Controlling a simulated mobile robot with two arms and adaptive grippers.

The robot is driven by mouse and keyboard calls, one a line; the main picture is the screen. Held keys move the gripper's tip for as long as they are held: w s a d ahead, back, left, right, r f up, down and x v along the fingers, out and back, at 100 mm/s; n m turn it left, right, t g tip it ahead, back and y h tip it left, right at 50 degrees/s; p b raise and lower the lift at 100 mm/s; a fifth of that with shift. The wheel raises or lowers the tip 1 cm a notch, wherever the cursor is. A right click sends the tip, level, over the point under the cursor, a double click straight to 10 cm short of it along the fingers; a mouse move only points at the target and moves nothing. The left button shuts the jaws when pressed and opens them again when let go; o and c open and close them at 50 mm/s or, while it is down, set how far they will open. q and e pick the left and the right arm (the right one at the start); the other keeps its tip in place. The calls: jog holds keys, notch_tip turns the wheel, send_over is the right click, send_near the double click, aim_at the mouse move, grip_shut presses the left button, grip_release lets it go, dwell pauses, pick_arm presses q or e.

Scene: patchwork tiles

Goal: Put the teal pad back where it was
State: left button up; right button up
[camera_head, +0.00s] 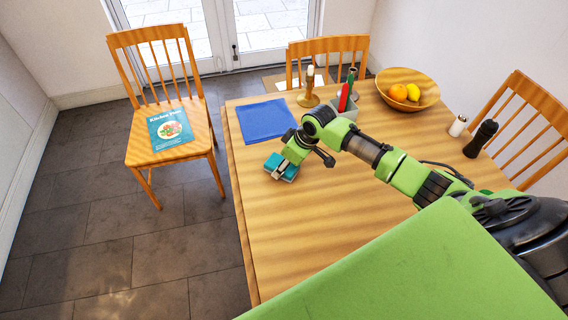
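The teal pad (272,162) is at the left part of the wooden table, just in front of a blue cloth. My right arm reaches in from the right, and its gripper (283,169) is right at the pad, covering part of it. The fingers are small and partly hidden against the pad, so I cannot tell whether they are closed on it. I also cannot tell whether the pad touches the table. My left gripper does not show.
The blue cloth (265,120) lies behind the pad. A candlestick (308,98), a grey container with bottles (349,112), a fruit bowl (425,86), a white shaker (458,126) and a dark mill (481,139) stand farther back. A book (170,128) lies on the left chair (150,152). The near tabletop is clear.

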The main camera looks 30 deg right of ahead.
jog(key=shift+f, duration=0.2)
jog(key=o, duration=1)
jog(key=shift+r, duration=0.1)
jog(key=v, duration=1.2)
jog(key=shift+d+r, duration=0.1)
jog(key=shift+r, duration=0.05)
jog(key=shift+s, duration=0.1)
